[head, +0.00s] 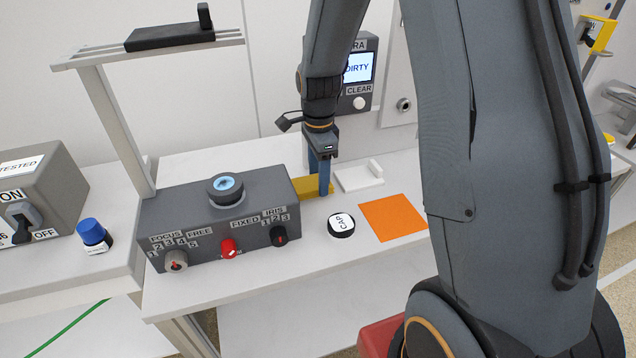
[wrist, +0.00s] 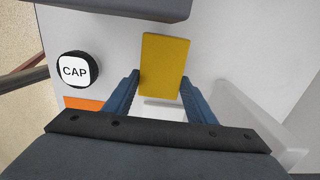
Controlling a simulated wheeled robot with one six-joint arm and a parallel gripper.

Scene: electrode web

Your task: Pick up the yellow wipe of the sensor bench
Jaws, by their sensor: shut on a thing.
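The yellow wipe (head: 305,187) is a small flat block at the right end of the grey control box, partly hidden by my fingers in the head view. In the wrist view the yellow wipe (wrist: 165,62) stands out beyond my fingertips, with one blue finger at each side edge. My gripper (head: 322,188) points down and is shut on the wipe; my gripper also shows in the wrist view (wrist: 160,82). I cannot tell whether the wipe is clear of the bench.
The grey control box (head: 200,215) with knobs and a lens stands close left. A round CAP piece (head: 341,224) and an orange mat (head: 393,218) lie in front and right. A white holder (head: 358,178) is right of my fingers. A DIRTY screen (head: 359,68) stands behind.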

